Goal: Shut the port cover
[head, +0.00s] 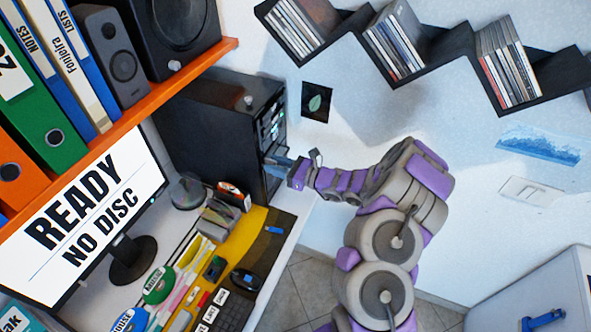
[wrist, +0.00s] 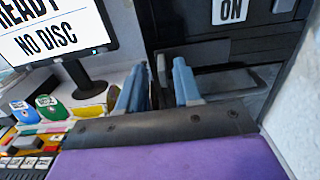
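The black computer tower (head: 222,125) stands on the desk, and its front also fills the upper part of the wrist view (wrist: 185,28). Low on that front, a grey flap-like panel (wrist: 228,82) shows at a dark recess. It may be the port cover; its hinge and exact angle are unclear. My gripper (head: 278,163) is at the lower front of the tower. In the wrist view, the blue fingers of my gripper (wrist: 157,82) are apart, left of the grey panel, with nothing clearly held between them. I cannot tell whether a finger touches the panel or tower.
A monitor (head: 85,220) reading "READY NO DISC" stands left of the tower. A keyboard (head: 232,312) and colored items crowd the desk. An orange shelf (head: 120,120) with binders and speakers hangs above. A white wall (wrist: 300,110) is close on the right.

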